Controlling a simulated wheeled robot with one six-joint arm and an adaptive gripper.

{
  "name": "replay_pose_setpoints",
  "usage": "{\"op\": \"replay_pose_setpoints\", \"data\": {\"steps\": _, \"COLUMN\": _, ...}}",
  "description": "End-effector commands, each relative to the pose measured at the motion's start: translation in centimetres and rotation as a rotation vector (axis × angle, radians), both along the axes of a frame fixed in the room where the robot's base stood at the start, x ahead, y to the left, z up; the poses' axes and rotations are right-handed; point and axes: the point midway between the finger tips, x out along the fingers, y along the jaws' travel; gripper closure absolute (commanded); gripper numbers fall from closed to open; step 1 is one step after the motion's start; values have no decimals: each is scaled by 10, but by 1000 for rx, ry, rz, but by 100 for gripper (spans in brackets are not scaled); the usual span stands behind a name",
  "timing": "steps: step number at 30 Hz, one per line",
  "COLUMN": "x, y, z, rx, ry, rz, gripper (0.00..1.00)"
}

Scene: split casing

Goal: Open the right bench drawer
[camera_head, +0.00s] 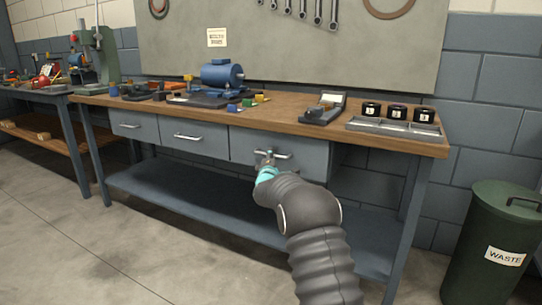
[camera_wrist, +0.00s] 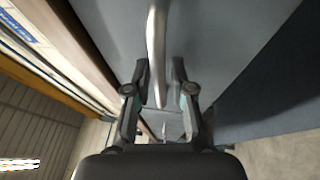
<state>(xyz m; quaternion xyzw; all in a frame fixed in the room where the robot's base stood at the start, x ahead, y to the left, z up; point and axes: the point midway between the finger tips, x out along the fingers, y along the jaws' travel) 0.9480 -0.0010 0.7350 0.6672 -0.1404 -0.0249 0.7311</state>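The right bench drawer (camera_head: 308,160) is the rightmost of three grey drawers under the wooden bench top. Its front looks about level with its neighbours in the head view. Its metal bar handle (camera_head: 284,155) runs across the front. My gripper (camera_head: 268,159) is at the left part of this handle, partly hidden by my arm in the head view. In the wrist view the handle (camera_wrist: 157,40) passes between the two fingertips of my gripper (camera_wrist: 161,70). The fingers stand apart on either side of it, with narrow gaps visible.
The bench top (camera_head: 290,116) overhangs just above the drawers. A lower shelf (camera_head: 200,192) runs beneath. A green waste bin (camera_head: 490,235) stands at the right. A tray with black containers (camera_head: 395,125) sits at the bench's right end. The floor in front is clear.

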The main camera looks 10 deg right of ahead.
Motion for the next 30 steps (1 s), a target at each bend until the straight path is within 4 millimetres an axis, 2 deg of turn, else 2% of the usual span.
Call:
{"op": "replay_pose_setpoints", "data": {"steps": 7, "x": 1, "y": 0, "z": 0, "rx": 0, "ry": 0, "rz": 0, "gripper": 77}}
{"op": "replay_pose_setpoints", "data": {"steps": 8, "x": 1, "y": 0, "z": 0, "rx": 0, "ry": 0, "rz": 0, "gripper": 82}}
{"op": "replay_pose_setpoints", "data": {"steps": 10, "x": 1, "y": 0, "z": 0, "rx": 0, "ry": 0, "rz": 0, "gripper": 100}}
{"op": "replay_pose_setpoints", "data": {"steps": 22, "x": -1, "y": 1, "z": 0, "rx": 0, "ry": 0, "rz": 0, "gripper": 100}}
{"op": "replay_pose_setpoints", "data": {"steps": 30, "x": -11, "y": 15, "z": -1, "rx": 1, "ry": 1, "rz": -1, "gripper": 100}}
